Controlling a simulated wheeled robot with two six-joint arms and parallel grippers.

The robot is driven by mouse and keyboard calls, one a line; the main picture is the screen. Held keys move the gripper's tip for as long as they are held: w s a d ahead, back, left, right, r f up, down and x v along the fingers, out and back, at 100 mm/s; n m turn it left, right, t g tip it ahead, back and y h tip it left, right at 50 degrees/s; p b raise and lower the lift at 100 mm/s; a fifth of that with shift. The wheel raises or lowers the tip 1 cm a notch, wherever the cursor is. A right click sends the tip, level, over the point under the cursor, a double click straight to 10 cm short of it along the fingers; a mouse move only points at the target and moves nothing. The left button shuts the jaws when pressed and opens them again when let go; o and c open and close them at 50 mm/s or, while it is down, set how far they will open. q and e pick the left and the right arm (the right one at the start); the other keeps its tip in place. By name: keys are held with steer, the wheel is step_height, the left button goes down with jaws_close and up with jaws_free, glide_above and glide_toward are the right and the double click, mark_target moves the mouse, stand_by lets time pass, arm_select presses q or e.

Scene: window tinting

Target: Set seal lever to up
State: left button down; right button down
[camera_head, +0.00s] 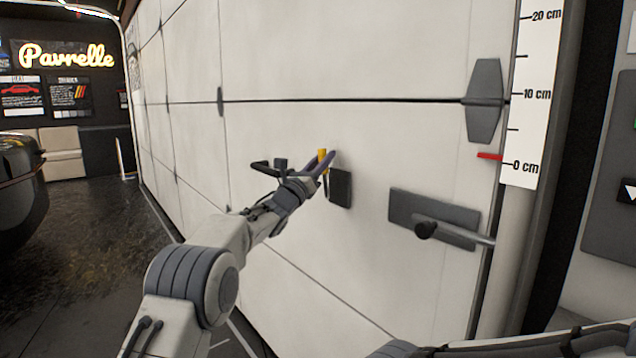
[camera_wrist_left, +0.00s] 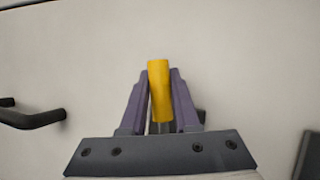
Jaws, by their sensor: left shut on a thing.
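The seal lever has a yellow grip (camera_head: 322,156) and a dark mount plate (camera_head: 341,188) on the white door panel. In the head view the yellow grip stands roughly upright, above and left of the plate. My left gripper (camera_head: 326,163) has its purple fingers shut on the yellow grip. In the left wrist view the yellow grip (camera_wrist_left: 160,88) lies between the two fingers of my left gripper (camera_wrist_left: 160,78), with its end sticking out past the tips. The lever's lower part is mostly hidden by the gripper. My right gripper is not in view.
A black bar handle (camera_head: 264,168) is on the panel just left of the lever. A grey latch plate (camera_head: 405,207) with a bolt is to the right. A centimetre scale (camera_head: 526,105) with a red pointer (camera_head: 489,156) stands at the door's right edge.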

arm_select(q)
steer(key=shift+s+d+m+g+h+b, duration=0.4)
steer(key=shift+s+m+h+b, duration=0.25)
steer(key=shift+m+b, duration=0.5)
steer(key=shift+s+d+r+m+h+b, duration=0.1)
steer(key=shift+d+r+m+h+b, duration=0.1)
steer(key=shift+m+h+b, duration=0.2)
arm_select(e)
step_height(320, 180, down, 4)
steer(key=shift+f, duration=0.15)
arm_select(q)
steer(key=c, duration=0.7)
jaws_free()
steer(key=shift+o, duration=0.2)
steer(key=shift+f, duration=0.1)
